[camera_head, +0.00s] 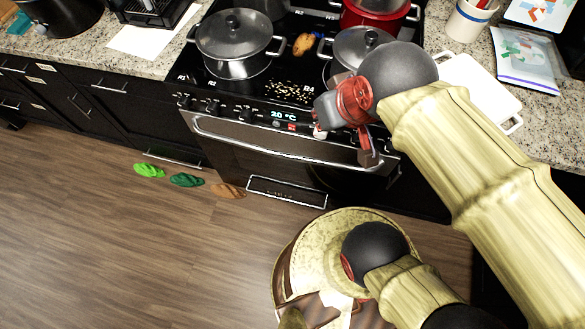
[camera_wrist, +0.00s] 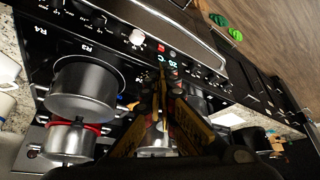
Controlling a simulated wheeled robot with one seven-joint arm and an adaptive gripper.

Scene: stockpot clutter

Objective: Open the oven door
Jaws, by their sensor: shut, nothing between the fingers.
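The oven (camera_head: 250,110) stands among dark cabinets, with a control panel reading 20 °C. Its door (camera_head: 265,165) looks closed, upright below the panel. A long silver handle (camera_head: 270,144) runs across the top of the door, and it also shows at the top of the wrist view (camera_wrist: 207,42). My gripper (camera_head: 368,152) is shut and empty, at the right part of the oven front, fingers pointing down in the head view. In the wrist view my gripper's fingers (camera_wrist: 160,85) overlap the control panel. I cannot tell whether they touch the oven.
A grey pot (camera_head: 233,48), another grey pot (camera_head: 357,48) and a red pot (camera_head: 378,12) stand on the cooktop, with loose food (camera_head: 303,44) between them. A white tray (camera_head: 480,85) lies on the right counter. Slippers (camera_head: 187,180) lie on the floor, left of open floor space.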

